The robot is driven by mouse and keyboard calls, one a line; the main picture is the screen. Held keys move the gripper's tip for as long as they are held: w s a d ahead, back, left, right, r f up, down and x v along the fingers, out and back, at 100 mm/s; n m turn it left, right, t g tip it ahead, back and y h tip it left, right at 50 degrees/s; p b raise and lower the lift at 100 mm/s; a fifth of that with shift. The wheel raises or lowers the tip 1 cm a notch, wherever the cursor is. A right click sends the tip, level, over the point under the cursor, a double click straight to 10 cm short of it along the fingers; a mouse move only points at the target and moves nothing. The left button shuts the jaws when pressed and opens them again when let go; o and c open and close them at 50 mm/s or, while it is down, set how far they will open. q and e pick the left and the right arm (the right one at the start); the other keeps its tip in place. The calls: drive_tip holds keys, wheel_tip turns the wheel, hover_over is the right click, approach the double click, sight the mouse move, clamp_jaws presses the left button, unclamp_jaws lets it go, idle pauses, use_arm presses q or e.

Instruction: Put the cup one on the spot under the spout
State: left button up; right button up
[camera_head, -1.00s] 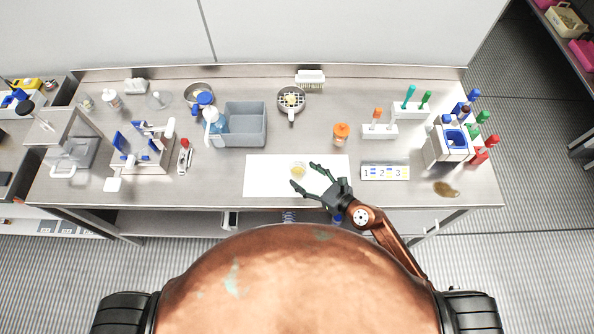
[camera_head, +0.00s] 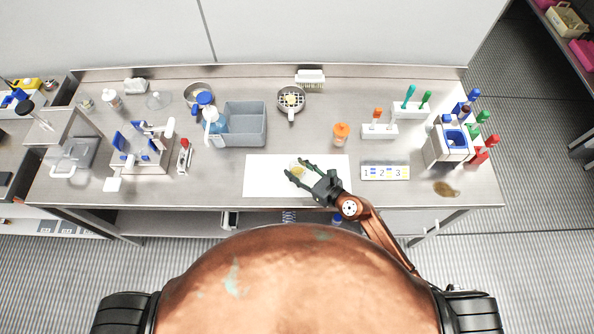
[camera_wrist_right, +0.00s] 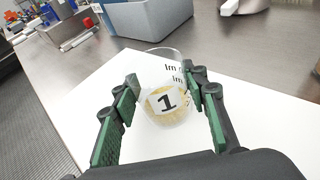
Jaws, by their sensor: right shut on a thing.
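Cup one (camera_head: 298,168) is a small clear cup with pale yellow contents, on the white sheet at the front middle of the bench. In the right wrist view its label "1" (camera_wrist_right: 166,101) faces me and the cup looks upright. My right gripper (camera_head: 294,168) is shut on the cup, with a green-padded finger on each side of it. I cannot tell whether the cup touches the sheet. I cannot make out for sure which device has the spout or where its spot is. My left gripper is not in view.
A white sheet (camera_head: 262,186) lies under the cup. A grey bin (camera_head: 245,137) and a blue-capped bottle (camera_head: 214,127) stand behind left. A blue-and-white stand (camera_head: 147,157) is at left. A 1-2-3 plate (camera_head: 385,172) and an orange-capped jar (camera_head: 341,132) are at right.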

drive_tip(key=c, duration=0.6)
